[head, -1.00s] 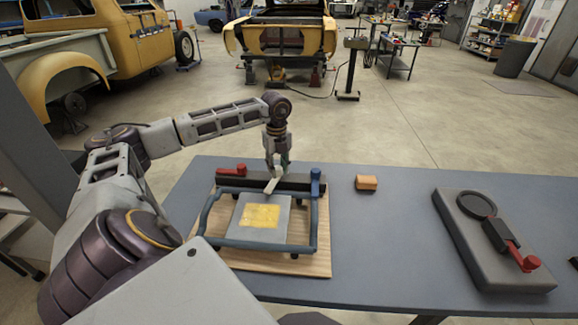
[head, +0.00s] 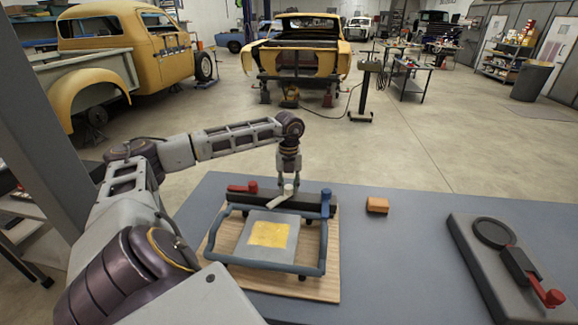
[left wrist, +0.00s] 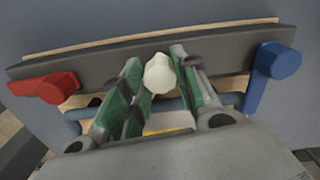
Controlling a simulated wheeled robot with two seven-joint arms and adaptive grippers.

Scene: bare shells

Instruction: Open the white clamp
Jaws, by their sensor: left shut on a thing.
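The white clamp (left wrist: 160,75) is a pale lever with a rounded knob. It sits on the dark bar at the back of a blue frame, between the red clamp and the blue clamp. In the head view the white clamp (head: 287,191) rises at a tilt from the bar. My left gripper (head: 290,184) is shut on it from above. In the left wrist view the green-padded fingers (left wrist: 157,85) stand on either side of the knob. The lower part of the lever is hidden in the wrist view. My right gripper is not in view.
A red clamp (head: 243,188) and a blue clamp (head: 326,202) flank it on the dark bar (head: 266,200). The blue frame (head: 224,236) surrounds a grey plate on a wooden board (head: 325,288). An orange block (head: 377,205) and a grey base with a red-handled lever (head: 465,231) lie to the right.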

